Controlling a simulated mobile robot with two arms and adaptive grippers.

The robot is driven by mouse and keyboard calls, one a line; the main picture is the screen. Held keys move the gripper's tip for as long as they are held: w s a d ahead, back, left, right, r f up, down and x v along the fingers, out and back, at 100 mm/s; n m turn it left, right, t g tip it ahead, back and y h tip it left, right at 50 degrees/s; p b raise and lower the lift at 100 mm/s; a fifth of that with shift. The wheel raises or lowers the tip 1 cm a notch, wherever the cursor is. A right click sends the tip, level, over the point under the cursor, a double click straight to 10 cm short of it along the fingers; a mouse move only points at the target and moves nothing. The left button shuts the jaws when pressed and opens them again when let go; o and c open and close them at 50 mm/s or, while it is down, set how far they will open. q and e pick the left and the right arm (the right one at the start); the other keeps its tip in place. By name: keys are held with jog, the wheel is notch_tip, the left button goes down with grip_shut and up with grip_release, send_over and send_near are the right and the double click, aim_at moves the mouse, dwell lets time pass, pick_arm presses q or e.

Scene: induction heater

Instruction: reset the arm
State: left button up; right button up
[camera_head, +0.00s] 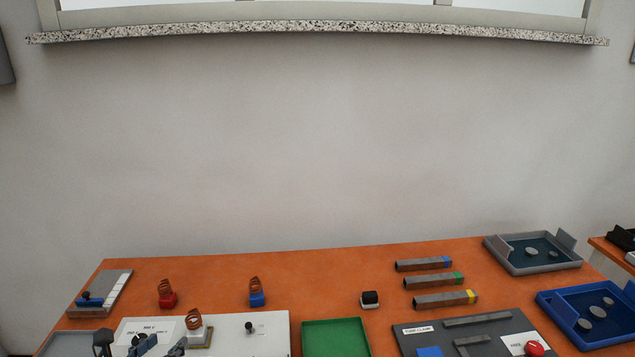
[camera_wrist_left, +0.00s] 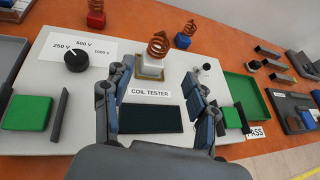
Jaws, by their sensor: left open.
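My left gripper (camera_head: 162,349) shows at the bottom left edge of the head view, with only its fingertips in the picture. In the left wrist view its two fingers (camera_wrist_left: 160,100) stand apart with nothing between them. It is over the white coil tester (camera_wrist_left: 60,132), whose dark screen shows between the fingers. A copper coil on a white and tan base (camera_wrist_left: 150,67) stands on the tester beyond the fingertips. My right gripper is not in view.
The tester's black dial (camera_wrist_left: 76,60) and a green block (camera_wrist_left: 27,113) are left of the fingers. Coils on red (camera_head: 167,300) and blue (camera_head: 257,300) bases stand behind the tester. A green tray (camera_head: 336,337) is to its right. Open orange table (camera_head: 330,275) lies behind.

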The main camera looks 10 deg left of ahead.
pick_arm(q)
jog(key=s+d+f+n, duration=0.1)
jog(key=n, duration=0.1)
jog(key=s+f+n+y, duration=0.1)
jog(key=n, duration=0.2)
jog(key=s+d+f+n, duration=0.1)
jog(key=n, duration=0.1)
jog(key=shift+d+f+g, duration=0.2)
jog(key=shift+d+g, duration=0.1)
jog(key=shift+g, duration=0.1)
jog(key=s+d+f+n+g+h, duration=0.1)
jog(key=s+d+f+n+g, duration=0.25)
jog(key=s+d+n, duration=0.6)
jog(key=s+d+f+n+g, duration=0.3)
jog(key=s+d+n+g, duration=0.2)
jog(key=s+n, duration=0.8)
notch_tip(320, 180, down, 27)
jog(key=n+g, duration=0.2)
jog(key=n, duration=0.2)
jog(key=s+a+f+g, duration=0.1)
jog(key=s+a+f, duration=0.2)
jog(key=s+f, duration=1.2)
jog(key=shift+s+f+m, duration=0.3)
jog(key=shift+s+m, duration=0.05)
jog(key=shift+s, duration=0.05)
